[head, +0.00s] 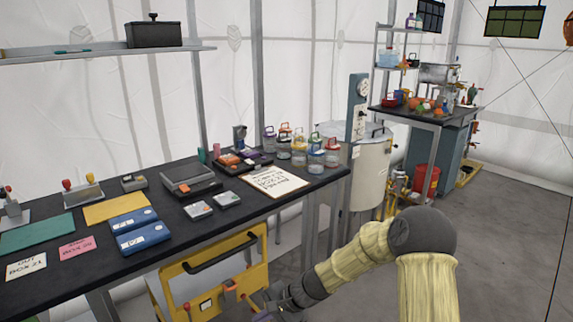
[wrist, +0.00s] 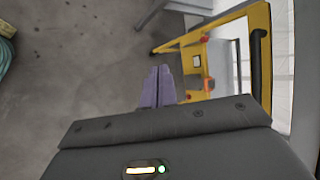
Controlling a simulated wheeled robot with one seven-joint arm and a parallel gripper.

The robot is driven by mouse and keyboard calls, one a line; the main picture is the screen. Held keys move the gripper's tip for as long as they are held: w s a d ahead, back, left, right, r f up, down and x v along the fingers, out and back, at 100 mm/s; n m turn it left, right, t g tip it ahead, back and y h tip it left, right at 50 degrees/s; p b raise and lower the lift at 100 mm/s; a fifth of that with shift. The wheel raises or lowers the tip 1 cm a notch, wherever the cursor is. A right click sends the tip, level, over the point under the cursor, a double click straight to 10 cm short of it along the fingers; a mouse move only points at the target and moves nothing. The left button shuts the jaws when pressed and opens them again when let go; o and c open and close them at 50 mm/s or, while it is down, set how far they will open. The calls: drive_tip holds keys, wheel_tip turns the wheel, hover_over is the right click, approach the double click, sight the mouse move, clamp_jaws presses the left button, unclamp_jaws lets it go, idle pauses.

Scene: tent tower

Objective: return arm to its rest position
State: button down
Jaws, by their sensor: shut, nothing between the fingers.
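My gripper (wrist: 157,90) shows in the wrist view as two purple fingers pressed together with nothing between them. In the head view my arm reaches down from the lower right toward the left, and my gripper (head: 264,316) is mostly cut off by the bottom edge. It is low, in front of the yellow frame (head: 258,275) below the table edge. In the wrist view the yellow frame (wrist: 222,28) is beyond and to the right of the fingers. I cannot tell whether they touch it.
A long black table (head: 180,218) with blue cases, notes, jars and small devices runs along the left. A cream tank (head: 368,178) and a shelf bench (head: 428,115) stand behind. Grey floor (head: 505,240) is clear at right. A teal coil (wrist: 5,57) lies on the floor.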

drive_tip(key=s+d+r+n+t+h, duration=0.1)
drive_tip(key=s+d+r+n+h, duration=0.35)
drive_tip(key=s+d, duration=0.55)
drive_tip(key=s+d+r+n+t+h, duration=0.1)
drive_tip(key=s+d+r+n+h, duration=0.25)
drive_tip(key=s+d+r, duration=0.6)
wheel_tip(320, 180, up, 17)
drive_tip(key=w+d+p, duration=0.1)
drive_tip(key=d+p, duration=0.1)
drive_tip(key=p, duration=1.9)
drive_tip(key=shift+w+d+r+m+h, duration=0.15)
drive_tip(key=shift+r+m+h, duration=0.05)
drive_tip(key=shift+m+h, duration=0.2)
